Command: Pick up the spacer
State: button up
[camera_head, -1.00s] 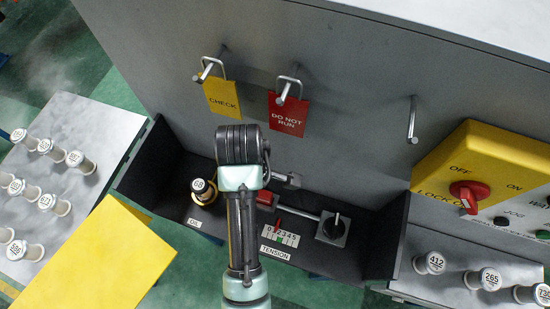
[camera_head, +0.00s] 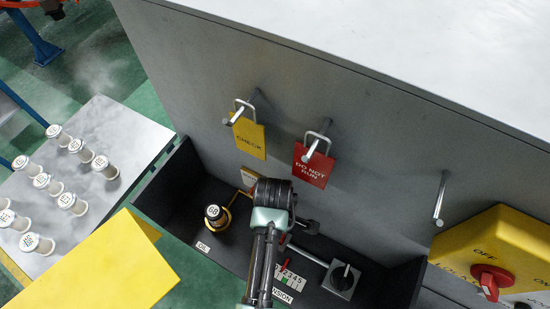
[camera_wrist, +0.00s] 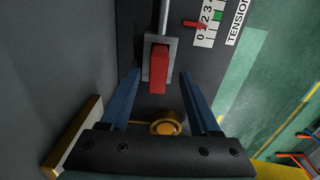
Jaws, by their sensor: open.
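Nothing in view is labelled as a spacer, and I cannot tell for certain which part it is. A tan block with a pale edge (camera_head: 250,178) stands at the back of the dark tray, partly hidden by my arm. It also shows at lower left in the wrist view (camera_wrist: 72,138), outside my left finger. My gripper (camera_wrist: 160,73) is open and empty, with its two blue fingers apart above the tray. A red block on a grey plate (camera_wrist: 159,66) shows between the fingertips. In the head view my arm hides most of the fingers.
A brass ring (camera_wrist: 165,127) shows below the red block; in the head view a numbered spool (camera_head: 214,212) stands there. The tension scale (camera_head: 290,280) and knob (camera_head: 345,277) lie right. Tags hang on the grey wall behind. Several spools stand on the left table (camera_head: 125,128).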

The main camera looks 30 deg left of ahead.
jog(key=shift+w+d+f, duration=0.1)
jog(key=shift+w+f, duration=0.05)
jog(key=shift+f, duration=1.7)
jog(key=shift+c, duration=0.3)
grip_shut()
